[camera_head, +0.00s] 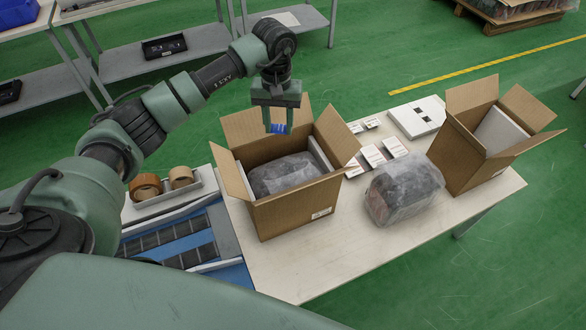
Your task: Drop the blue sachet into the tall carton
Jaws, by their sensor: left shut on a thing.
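My left gripper (277,127) points down and is shut on the blue sachet (277,128), of which only a small blue part shows between the fingers. It hangs above the back of the open wide carton (292,207), which holds a grey wrapped bundle. The other open carton, narrower and taller-looking (461,157), stands at the right end of the table with its flaps up and a pale panel inside. Its bottom is hidden. This looks like the tall carton. My right gripper is not in view.
A plastic-wrapped bundle (405,190) sits on the table (300,268) between the cartons. Small white boxes (373,156) and a flat white box (418,117) lie behind it. Tape rolls (145,186) sit in a tray at left. The table's front is clear.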

